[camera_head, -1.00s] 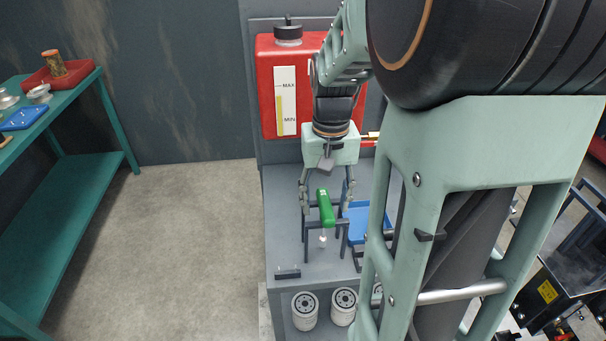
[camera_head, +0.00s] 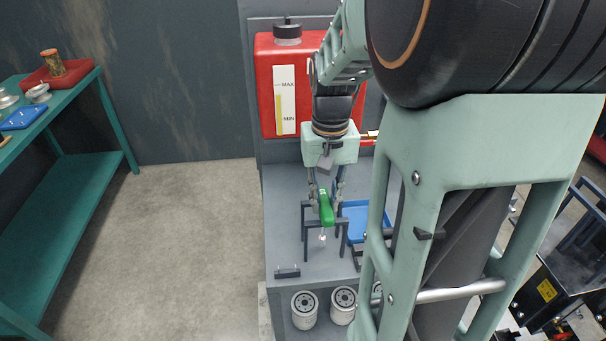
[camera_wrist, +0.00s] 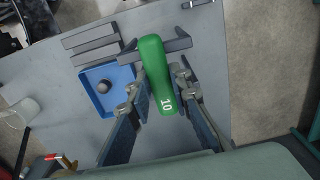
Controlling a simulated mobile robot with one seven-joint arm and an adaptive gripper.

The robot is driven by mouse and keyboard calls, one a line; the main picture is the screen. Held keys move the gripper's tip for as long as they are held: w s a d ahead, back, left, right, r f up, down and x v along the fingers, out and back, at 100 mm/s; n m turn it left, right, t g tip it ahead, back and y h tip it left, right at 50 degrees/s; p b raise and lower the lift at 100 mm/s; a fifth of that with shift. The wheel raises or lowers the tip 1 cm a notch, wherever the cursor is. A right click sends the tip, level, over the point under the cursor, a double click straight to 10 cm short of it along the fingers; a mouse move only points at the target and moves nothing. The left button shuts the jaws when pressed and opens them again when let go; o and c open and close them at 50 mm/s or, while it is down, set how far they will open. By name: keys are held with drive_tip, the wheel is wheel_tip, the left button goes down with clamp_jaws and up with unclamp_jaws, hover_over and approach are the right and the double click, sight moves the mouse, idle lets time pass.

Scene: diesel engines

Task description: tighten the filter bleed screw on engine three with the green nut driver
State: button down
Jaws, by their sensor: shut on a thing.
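The green nut driver (camera_head: 326,208) stands in a dark rack (camera_head: 307,222) on the grey bench top, its pale tip hanging below the rack's bars. In the wrist view its green handle (camera_wrist: 157,80), marked 10, lies between my fingers. My gripper (camera_head: 326,200) is shut on the handle from above, one finger on each side; it also shows in the wrist view (camera_wrist: 157,92). Engine three and its filter bleed screw cannot be made out in these frames.
A blue tray (camera_head: 347,211) holding a dark round thing stands right beside the rack. A red tank (camera_head: 267,90) stands behind the bench top. White filters (camera_head: 305,309) sit below its front edge. A teal shelf table (camera_head: 75,180) is at left.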

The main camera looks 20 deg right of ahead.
sight(325, 202)
drive_tip(key=shift+r, duration=0.15)
wheel_tip(325, 202, up, 16)
drive_tip(key=p, duration=1.2)
drive_tip(key=shift+p, duration=0.4)
drive_tip(key=shift+s, duration=0.1)
